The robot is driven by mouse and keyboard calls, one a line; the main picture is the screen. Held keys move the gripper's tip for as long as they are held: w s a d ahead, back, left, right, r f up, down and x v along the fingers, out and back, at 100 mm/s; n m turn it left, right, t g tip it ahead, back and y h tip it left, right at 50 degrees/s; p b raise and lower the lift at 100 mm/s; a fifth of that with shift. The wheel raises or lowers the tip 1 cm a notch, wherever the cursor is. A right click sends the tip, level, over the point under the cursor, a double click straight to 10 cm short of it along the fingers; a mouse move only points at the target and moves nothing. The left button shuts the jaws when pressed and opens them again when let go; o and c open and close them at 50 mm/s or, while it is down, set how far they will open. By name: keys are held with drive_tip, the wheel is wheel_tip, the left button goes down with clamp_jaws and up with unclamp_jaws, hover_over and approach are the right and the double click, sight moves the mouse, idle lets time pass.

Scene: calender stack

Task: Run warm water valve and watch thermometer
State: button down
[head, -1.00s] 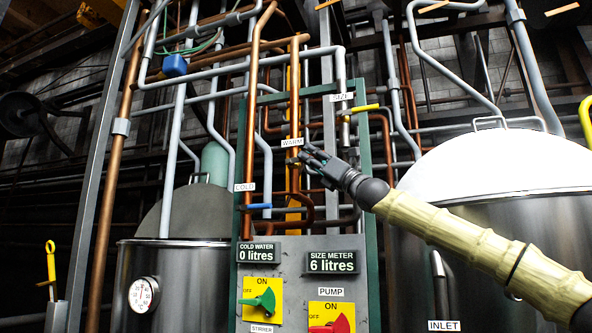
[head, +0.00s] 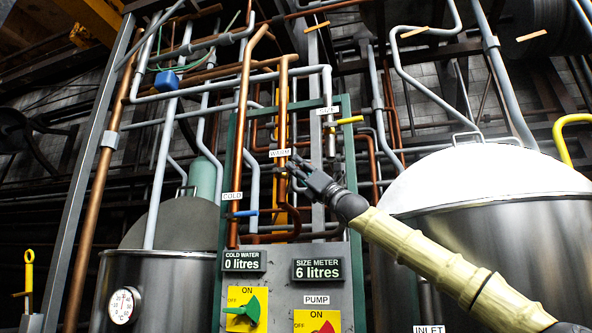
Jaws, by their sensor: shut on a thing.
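The thermometer (head: 124,305) is a round white dial on the front of the left metal tank (head: 160,276). Its reading is too small to tell. The WARM label (head: 280,152) is on the copper pipework, with my gripper (head: 288,167) just below it at the warm valve. My gripper is shut on the warm valve's handle, which its fingers mostly hide, so I cannot tell the handle's angle. My arm reaches in from the lower right.
A blue cold valve handle (head: 243,213) and a yellow size valve handle (head: 346,120) are nearby. The panel displays read cold water 0 litres (head: 244,261) and size meter 6 litres (head: 318,269).

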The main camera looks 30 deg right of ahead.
drive_tip(key=shift+f, duration=0.15)
drive_tip(key=c, duration=1.4)
unclamp_jaws()
drive_tip(key=shift+d, duration=0.15)
drive_tip(key=shift+c, duration=0.2)
drive_tip(key=v, duration=1.2)
